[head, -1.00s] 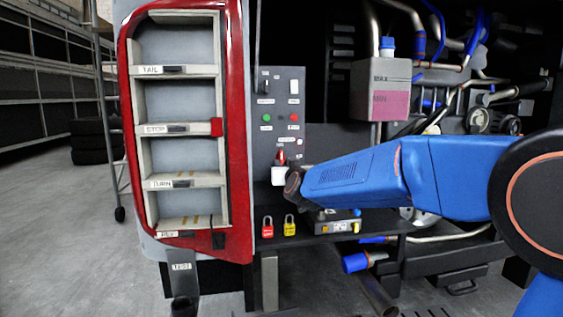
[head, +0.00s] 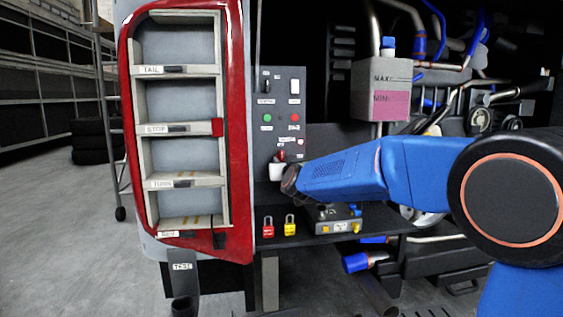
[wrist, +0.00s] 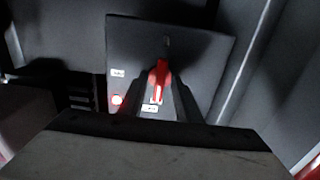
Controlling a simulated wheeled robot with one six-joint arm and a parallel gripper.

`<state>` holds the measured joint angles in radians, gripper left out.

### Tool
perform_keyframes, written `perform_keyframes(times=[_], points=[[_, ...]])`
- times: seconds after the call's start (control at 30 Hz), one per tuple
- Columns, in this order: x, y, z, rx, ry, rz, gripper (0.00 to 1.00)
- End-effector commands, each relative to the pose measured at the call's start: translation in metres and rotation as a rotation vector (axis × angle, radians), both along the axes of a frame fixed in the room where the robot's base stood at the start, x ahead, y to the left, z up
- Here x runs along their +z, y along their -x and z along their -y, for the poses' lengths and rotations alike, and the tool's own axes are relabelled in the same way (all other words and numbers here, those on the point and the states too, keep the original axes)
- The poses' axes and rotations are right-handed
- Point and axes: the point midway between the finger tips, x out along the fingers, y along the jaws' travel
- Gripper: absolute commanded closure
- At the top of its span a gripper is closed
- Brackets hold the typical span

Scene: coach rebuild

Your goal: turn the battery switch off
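The battery switch has a red handle (head: 281,155) low on the dark control panel (head: 278,100), partly hidden by my gripper in the head view. In the wrist view the red handle (wrist: 160,74) stands upright, with a pale strip below it. My gripper (wrist: 161,88) has its two dark fingers apart, one on each side of the handle's lower part. I cannot tell whether they touch it. In the head view my gripper (head: 276,170) is just in front of and below the handle.
Green (head: 267,118) and red buttons and other switches sit higher on the panel. The red-framed lamp housing (head: 243,130) stands close on the left.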

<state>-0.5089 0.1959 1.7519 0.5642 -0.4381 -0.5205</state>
Motion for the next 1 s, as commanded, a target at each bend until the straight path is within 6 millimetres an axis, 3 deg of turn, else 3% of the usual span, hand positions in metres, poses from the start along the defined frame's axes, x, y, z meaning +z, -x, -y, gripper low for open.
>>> perform_keyframes(times=[0.07, 0.2, 0.23, 0.47, 1.0], points=[[0.0000, 0.0001, 0.0000, 0.000, 0.000, 0.000, 0.70], [0.0000, 0.0001, 0.0000, 0.000, 0.000, 0.000, 0.98], [0.0000, 0.0001, 0.0000, 0.000, 0.000, 0.000, 1.00], [0.0000, 0.0001, 0.0000, 0.000, -0.038, -0.011, 1.00], [0.0001, 0.0002, -0.0002, 0.000, -0.492, -0.142, 1.00]])
